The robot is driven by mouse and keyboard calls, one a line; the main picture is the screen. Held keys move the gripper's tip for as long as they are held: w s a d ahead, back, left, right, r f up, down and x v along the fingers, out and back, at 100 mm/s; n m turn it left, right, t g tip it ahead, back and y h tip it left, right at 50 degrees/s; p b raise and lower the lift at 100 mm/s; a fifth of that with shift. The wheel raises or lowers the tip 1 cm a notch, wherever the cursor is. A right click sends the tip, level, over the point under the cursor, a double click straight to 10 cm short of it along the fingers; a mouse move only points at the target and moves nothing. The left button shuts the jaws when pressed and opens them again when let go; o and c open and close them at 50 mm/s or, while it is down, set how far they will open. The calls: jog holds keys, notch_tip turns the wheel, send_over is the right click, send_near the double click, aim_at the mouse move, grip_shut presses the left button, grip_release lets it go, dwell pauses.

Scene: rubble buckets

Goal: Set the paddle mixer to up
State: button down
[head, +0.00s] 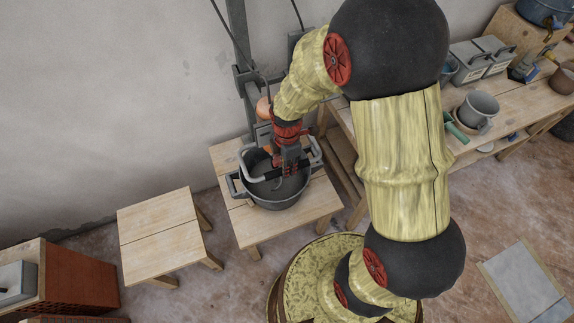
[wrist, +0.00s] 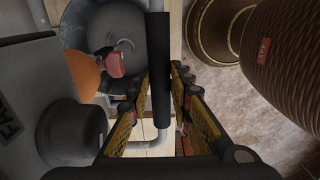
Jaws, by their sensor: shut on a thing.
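The paddle mixer hangs on an upright wall stand (head: 240,85). Its pale tubular handle (head: 316,150) spreads above a dark grey bucket (head: 282,203), and its lower end reaches down to the bucket's mouth. My gripper (head: 288,166) is at the handle, above the bucket. In the wrist view my gripper (wrist: 163,92) has its yellow-and-black fingers on either side of the handle's black grip (wrist: 159,55), shut on it. The mixer's grey motor body (wrist: 70,132) and an orange part (wrist: 82,72) are to the left. The paddle is largely hidden within the bucket.
The bucket stands on a low wooden stool (head: 225,160). An empty stool (head: 160,228) stands to its left, with brick blocks (head: 80,275) beyond. A workbench (head: 515,90) with a grey mug (head: 478,108) and boxes (head: 485,55) runs along the right, behind my arm.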

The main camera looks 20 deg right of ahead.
jog(key=shift+r, duration=0.1)
notch_tip(320, 180, up, 34)
jog(key=p, duration=2.1)
jog(key=shift+w+r, duration=0.2)
jog(key=shift+r, duration=0.1)
jog(key=c, duration=2)
grip_release()
jog(key=shift+c, duration=0.2)
jog(key=shift+o, duration=0.8)
jog(key=shift+s, duration=0.1)
notch_tip(320, 180, up, 12)
